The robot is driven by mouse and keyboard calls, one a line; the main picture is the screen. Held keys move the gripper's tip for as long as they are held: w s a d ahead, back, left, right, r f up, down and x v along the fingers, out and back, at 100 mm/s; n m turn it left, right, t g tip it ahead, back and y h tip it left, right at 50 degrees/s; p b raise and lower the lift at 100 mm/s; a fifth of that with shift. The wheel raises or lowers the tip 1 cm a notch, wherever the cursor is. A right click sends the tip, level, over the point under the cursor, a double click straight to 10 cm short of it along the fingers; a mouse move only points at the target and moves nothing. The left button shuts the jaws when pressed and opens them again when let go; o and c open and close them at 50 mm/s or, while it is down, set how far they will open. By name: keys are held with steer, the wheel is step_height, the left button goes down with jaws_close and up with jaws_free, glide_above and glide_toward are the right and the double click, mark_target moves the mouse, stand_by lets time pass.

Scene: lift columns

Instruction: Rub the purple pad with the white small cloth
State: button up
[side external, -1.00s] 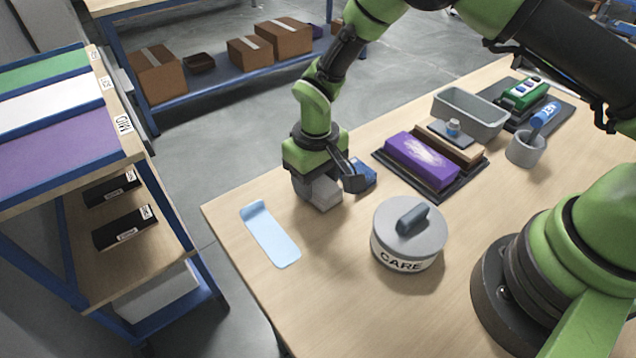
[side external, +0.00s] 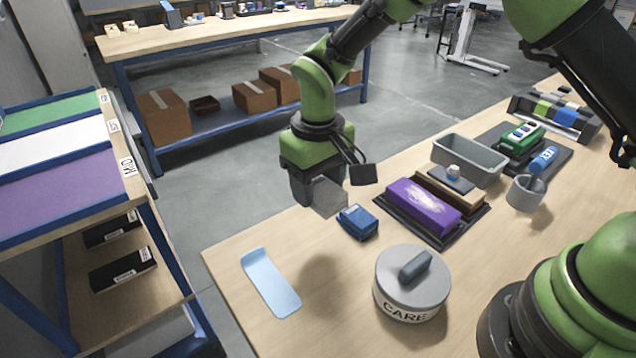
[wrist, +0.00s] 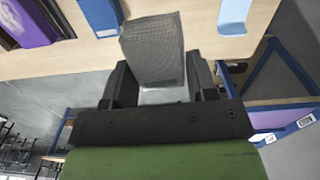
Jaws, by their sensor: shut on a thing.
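My gripper (side external: 318,193) is shut on a small block-like cloth (side external: 329,197) with a woven surface. It looks pale grey and matches the white small cloth best. In the wrist view the cloth (wrist: 155,48) sits between the two fingers and points away from the wrist. My gripper holds it above the table's far left part, clear of the top. The purple pad (side external: 420,207) is a long purple block with white scribbled marks on its top. It lies on a dark tray (side external: 447,237), right of my gripper and apart from it.
A blue block (side external: 358,222) stands between gripper and pad. A grey lidded pot (side external: 411,283) marked CARE is in front, with a light blue strip (side external: 270,282) to its left.

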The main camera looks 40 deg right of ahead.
steer(key=w+d, duration=0.1)
steer(key=d, duration=0.7)
glide_toward(418, 197)
steer(key=w, duration=0.5)
steer(key=shift+f, duration=3.2)
steer(key=shift+s+f, duration=0.25)
steer(key=shift+s, duration=0.3)
steer(key=shift+c, duration=0.4)
steer(key=shift+s, duration=4.4)
steer(key=w, duration=0.4)
steer(key=shift+w+d, duration=0.1)
steer(key=shift+w+f, duration=0.1)
steer(key=shift+w, duration=2.85)
step_height(418, 197, up, 8)
